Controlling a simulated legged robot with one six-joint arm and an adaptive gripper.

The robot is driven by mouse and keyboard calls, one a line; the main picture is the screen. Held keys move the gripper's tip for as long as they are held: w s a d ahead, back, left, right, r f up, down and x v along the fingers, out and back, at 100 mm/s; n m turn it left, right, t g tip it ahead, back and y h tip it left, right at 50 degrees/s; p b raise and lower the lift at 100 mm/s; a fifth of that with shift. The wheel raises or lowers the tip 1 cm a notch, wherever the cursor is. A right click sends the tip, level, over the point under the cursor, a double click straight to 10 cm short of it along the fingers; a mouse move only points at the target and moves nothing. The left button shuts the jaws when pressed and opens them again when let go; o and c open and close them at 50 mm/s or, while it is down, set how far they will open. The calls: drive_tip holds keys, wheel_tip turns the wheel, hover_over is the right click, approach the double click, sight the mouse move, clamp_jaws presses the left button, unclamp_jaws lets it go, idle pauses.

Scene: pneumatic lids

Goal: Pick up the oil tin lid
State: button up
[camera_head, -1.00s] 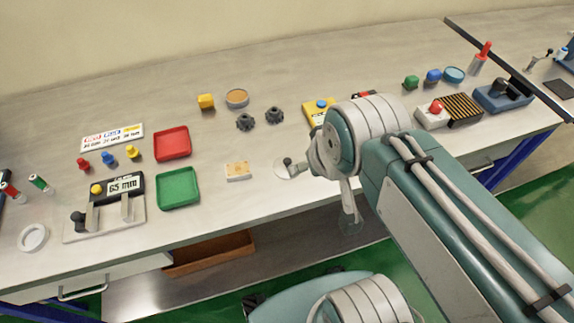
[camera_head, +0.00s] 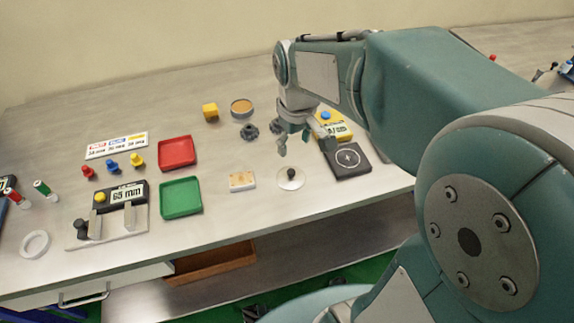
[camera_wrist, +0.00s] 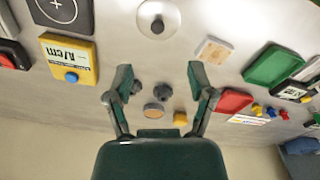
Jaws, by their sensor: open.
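The oil tin lid looks to be the pale round disc (camera_head: 286,184) with a small dark knob, lying flat on the bench. It also shows at the top of the wrist view (camera_wrist: 170,22). The open tin (camera_head: 241,106) with an amber top stands farther back; it shows in the wrist view too (camera_wrist: 153,110). My gripper (camera_head: 304,142) is open and empty above the bench, behind the lid and apart from it. In the wrist view its fingers (camera_wrist: 160,79) are spread, with bare bench and dark gears between them.
Two dark gears (camera_head: 249,131) and a yellow block (camera_head: 210,111) lie near the tin. A yellow meter (camera_head: 338,132) and a dark square pad (camera_head: 348,161) lie right of the lid. A pale block (camera_head: 242,181), a green tray (camera_head: 180,197) and a red tray (camera_head: 176,153) lie left.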

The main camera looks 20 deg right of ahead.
sight(291, 171)
drive_tip(key=shift+w+f+n+g, duration=0.4)
drive_tip(key=shift+w+f, duration=0.65)
drive_tip(key=shift+f, duration=0.15)
wheel_tip(291, 171, down, 10)
drive_tip(key=shift+f, duration=0.25)
clamp_jaws()
